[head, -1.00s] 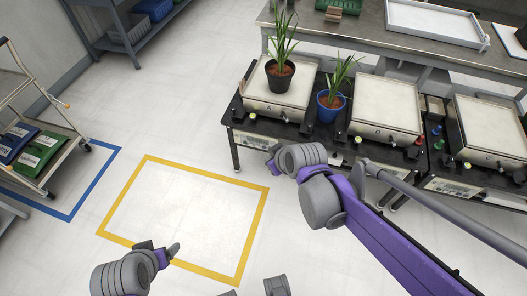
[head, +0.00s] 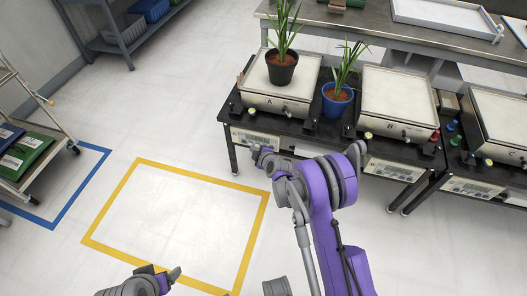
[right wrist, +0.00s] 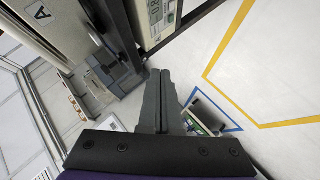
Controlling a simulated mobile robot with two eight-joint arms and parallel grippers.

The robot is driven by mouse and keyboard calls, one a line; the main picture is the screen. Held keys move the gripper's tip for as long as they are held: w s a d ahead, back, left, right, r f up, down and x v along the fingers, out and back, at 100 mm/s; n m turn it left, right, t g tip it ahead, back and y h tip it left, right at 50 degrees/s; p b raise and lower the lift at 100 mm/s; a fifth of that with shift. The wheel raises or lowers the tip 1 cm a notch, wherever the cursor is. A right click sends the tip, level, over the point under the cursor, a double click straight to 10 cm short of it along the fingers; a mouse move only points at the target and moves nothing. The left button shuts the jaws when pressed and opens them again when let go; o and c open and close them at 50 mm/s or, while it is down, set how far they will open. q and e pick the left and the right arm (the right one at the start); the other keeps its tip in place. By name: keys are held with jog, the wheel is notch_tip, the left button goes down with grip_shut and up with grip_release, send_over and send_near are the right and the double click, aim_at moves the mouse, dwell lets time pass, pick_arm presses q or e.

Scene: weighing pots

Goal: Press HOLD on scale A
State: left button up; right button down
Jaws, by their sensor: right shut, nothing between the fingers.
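Scale A (head: 248,95) stands on the black bench with a black pot (head: 281,75) holding a green plant on its plate. Its display panel (head: 250,138) is on the bench front below it. My right gripper (head: 258,153) is in front of that panel. In the right wrist view my right gripper (right wrist: 159,76) is shut and empty, with the panel (right wrist: 160,15) beyond its tips and the A label (right wrist: 43,13) at upper left. The HOLD button cannot be made out. My left gripper (head: 170,277) is low over the floor, away from the bench; its opening is unclear.
A blue pot (head: 337,99) with a plant stands between scale A and scale B (head: 398,95). Another scale (head: 500,125) is at right. Yellow (head: 188,174) and blue floor markings lie left of the bench. A cart (head: 50,148) stands at far left.

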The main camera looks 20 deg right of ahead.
pick_arm(q)
jog(key=f+b, duration=0.2)
jog(key=f, duration=0.1)
jog(key=f+b, duration=0.1)
jog(key=f, duration=0.1)
jog(key=shift+w, duration=0.35)
pick_arm(e)
notch_tip(320, 180, down, 17)
jog(key=w+d+n+t, duration=0.1)
jog(key=d+n, duration=0.1)
jog(key=shift+w+h, duration=0.15)
jog(key=shift+h, duration=0.15)
jog(key=shift+d, duration=0.15)
pick_arm(q)
jog(key=shift+f+b, duration=0.3)
jog(key=shift+b, duration=0.2)
pick_arm(e)
jog(key=w+d, duration=0.5)
jog(key=w, duration=0.2)
jog(key=shift+w+n, duration=0.2)
jog(key=shift+n, duration=0.1)
pick_arm(q)
jog(key=shift+f, duration=0.1)
pick_arm(e)
jog(key=shift+w+d, duration=0.15)
jog(key=shift+w, duration=0.2)
